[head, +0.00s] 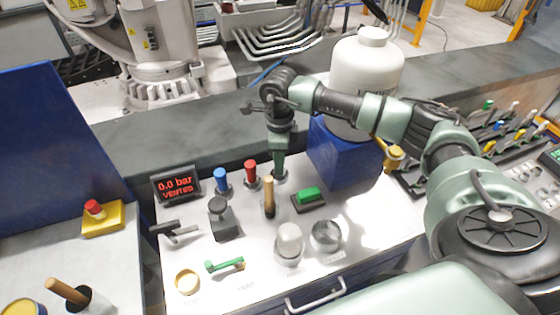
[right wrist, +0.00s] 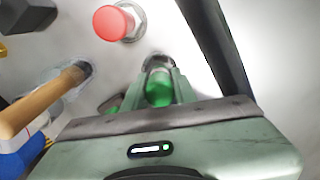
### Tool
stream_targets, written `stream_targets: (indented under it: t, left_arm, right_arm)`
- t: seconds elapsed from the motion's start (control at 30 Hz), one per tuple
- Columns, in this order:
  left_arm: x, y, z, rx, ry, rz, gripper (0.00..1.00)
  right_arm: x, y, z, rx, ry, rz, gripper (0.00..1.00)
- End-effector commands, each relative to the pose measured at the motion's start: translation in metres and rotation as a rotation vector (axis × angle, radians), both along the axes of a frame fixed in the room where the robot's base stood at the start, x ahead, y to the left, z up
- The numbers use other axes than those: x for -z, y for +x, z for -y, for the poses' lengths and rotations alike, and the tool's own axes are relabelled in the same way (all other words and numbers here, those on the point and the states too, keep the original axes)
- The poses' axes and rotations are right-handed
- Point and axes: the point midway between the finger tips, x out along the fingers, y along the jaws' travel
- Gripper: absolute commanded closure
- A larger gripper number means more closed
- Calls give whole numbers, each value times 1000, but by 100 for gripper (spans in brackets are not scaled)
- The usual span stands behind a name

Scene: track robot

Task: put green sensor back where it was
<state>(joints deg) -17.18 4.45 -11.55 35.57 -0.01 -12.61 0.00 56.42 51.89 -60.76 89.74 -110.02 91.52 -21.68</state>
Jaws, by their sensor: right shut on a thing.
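The green sensor (right wrist: 158,88) is between the fingers of my right gripper (right wrist: 155,85) in the right wrist view. In the head view my right gripper (head: 279,170) points down at the back of the white panel (head: 385,222), shut on the sensor, which it mostly hides. The fingertips are close to the panel, by a ring-like fitting; whether the sensor is seated in it I cannot tell. A red sensor (head: 250,174) stands upright just left of the gripper, also in the right wrist view (right wrist: 113,22). A blue sensor (head: 221,181) stands further left. My left gripper is out of view.
A wooden handle (head: 269,199) and a green switch (head: 308,194) stand close in front of the gripper. A display (head: 176,185) reads 0.0 bar, VENTED. A blue box (head: 342,155) and white tank (head: 366,72) stand right of the gripper. A green vent handle (head: 225,265) is nearer the front.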

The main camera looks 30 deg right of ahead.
Motion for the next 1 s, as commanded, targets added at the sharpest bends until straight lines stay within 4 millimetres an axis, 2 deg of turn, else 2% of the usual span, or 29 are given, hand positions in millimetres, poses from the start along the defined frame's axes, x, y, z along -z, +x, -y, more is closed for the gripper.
stream_targets:
  t: [0.1,0.13,0.2,0.47,0.6,0.77,1.0]
  left_arm:
    - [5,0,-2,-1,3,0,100]
    - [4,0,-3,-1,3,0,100]
    - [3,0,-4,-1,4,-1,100]
    - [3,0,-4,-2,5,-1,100]
    - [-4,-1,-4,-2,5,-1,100]
    - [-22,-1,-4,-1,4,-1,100]
    - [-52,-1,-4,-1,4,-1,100]
  right_arm:
    - [5,0,0,0,0,0,100]
    - [4,0,0,0,0,0,68]
    - [3,0,0,0,0,0,51]
    - [3,0,0,0,0,0,51]
    - [-4,0,0,0,0,0,51]
    - [-34,0,0,0,0,1,51]
    - [-87,1,0,-1,0,3,51]
